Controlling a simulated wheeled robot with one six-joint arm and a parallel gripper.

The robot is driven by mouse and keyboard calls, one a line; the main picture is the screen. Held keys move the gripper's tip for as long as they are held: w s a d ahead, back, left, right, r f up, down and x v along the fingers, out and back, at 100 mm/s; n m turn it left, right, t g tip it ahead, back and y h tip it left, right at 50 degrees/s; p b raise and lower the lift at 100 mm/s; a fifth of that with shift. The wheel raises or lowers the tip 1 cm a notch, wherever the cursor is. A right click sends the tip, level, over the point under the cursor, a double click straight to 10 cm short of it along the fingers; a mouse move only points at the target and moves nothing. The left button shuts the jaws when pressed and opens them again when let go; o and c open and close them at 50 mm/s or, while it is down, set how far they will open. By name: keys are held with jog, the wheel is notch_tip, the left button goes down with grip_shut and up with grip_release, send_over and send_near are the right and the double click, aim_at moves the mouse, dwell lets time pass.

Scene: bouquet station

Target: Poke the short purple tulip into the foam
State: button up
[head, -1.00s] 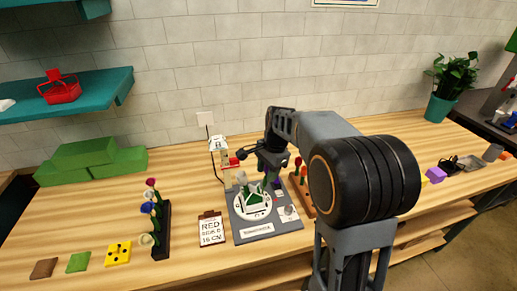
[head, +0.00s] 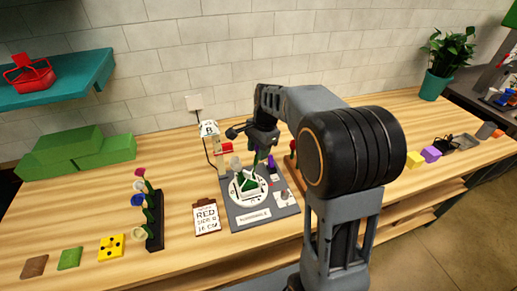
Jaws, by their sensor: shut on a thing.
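My gripper (head: 259,146) is above the grey board (head: 277,212), over the white round plate (head: 237,190) with the green foam (head: 247,182). It is shut, and a thin green stem shows just below its jaws. A small purple bloom (head: 271,161) shows close below and right of the jaws; I take it for the short purple tulip, but it is too small to tell its exact hold or tilt. My gripper and arm partly hide this area. I cannot tell whether the stem touches the foam.
A brown rack (head: 296,178) is partly hidden behind my arm. A small lettered stand (head: 209,130) is behind the board. Green blocks (head: 75,153) lie at the back left.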

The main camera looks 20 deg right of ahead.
aim_at(256, 164)
jog(key=shift+a+f+b, duration=0.15)
jog(key=shift+f+b, duration=0.45)
jog(key=shift+f, duration=0.2)
jog(key=shift+r, duration=0.15)
jog(key=shift+a+f+b, duration=0.2)
jog(key=shift+f, duration=0.85)
jog(key=shift+a+f+b, duration=0.15)
jog(key=shift+f+b, duration=0.05)
jog(key=shift+f, duration=0.8)
dwell(4.8)
